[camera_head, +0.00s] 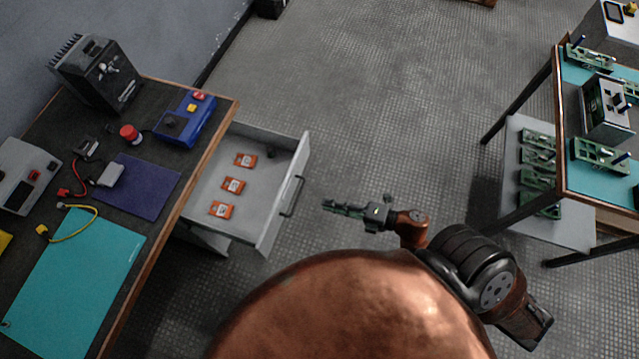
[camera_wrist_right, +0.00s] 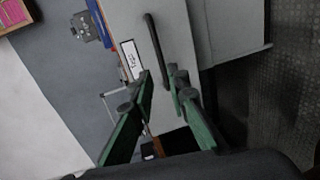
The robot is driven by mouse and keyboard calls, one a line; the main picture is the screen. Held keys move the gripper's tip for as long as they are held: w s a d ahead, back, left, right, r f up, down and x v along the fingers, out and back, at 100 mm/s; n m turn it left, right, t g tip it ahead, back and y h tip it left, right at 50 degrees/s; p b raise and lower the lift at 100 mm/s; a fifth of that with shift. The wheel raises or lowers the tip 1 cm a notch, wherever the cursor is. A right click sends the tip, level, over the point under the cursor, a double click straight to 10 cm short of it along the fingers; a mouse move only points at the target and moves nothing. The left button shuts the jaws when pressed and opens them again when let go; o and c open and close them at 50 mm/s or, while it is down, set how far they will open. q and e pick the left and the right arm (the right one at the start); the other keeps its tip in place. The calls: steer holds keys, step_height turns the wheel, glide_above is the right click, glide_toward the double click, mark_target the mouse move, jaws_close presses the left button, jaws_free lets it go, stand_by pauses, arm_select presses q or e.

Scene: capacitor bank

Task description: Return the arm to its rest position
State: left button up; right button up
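My right gripper (camera_head: 345,208) is in the middle of the head view, pointing left, a short way right of the open drawer's handle (camera_head: 292,196). In the right wrist view its two green fingers (camera_wrist_right: 160,76) stand apart at the tips with nothing held between them. The drawer handle (camera_wrist_right: 157,45) shows beyond the fingertips, and the gripper looks clear of it. My left gripper and left arm are not in view.
The grey drawer (camera_head: 263,226) is pulled out and holds several orange items (camera_head: 233,185) and a small dark one. The workbench (camera_head: 150,88) is at left. A shelf table (camera_head: 561,130) with green boards stands at right. Open floor (camera_head: 390,90) lies between.

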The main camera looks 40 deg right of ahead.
steer(key=shift+s+d, duration=0.15)
steer(key=shift+s, duration=0.1)
stand_by(0.4)
